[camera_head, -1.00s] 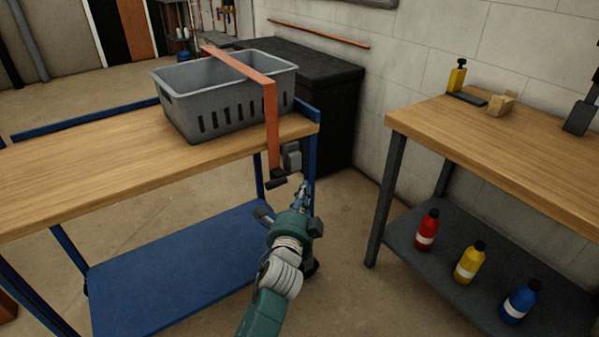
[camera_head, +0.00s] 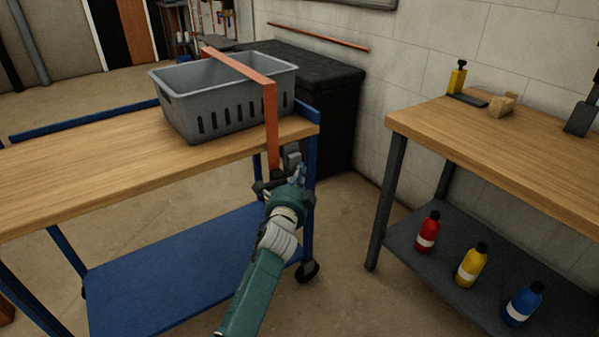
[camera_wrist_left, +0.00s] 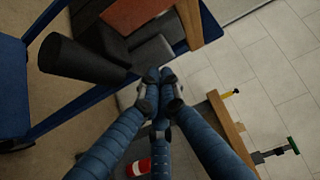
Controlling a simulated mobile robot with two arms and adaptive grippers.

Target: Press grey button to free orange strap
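The orange strap (camera_head: 271,125) runs over the grey crate (camera_head: 215,118) and down past the cart's end edge. It also shows at the top of the left wrist view (camera_wrist_left: 130,12). At its lower end is a dark grey buckle (camera_wrist_left: 115,45) with a black cylinder-like part (camera_wrist_left: 80,60). A lighter grey block, seemingly the button (camera_wrist_left: 152,52), shows beside it and in the head view (camera_head: 292,156). My left gripper (camera_wrist_left: 158,76) has its fingertips together and empty, close to the grey block. I cannot tell whether they touch. My right gripper is out of view.
The crate stands on the wooden top of a blue cart (camera_head: 170,265). A workbench (camera_head: 500,150) stands to the right, with red, yellow and blue bottles on its lower shelf. Open floor lies between them. A black cabinet (camera_head: 325,110) stands behind the cart.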

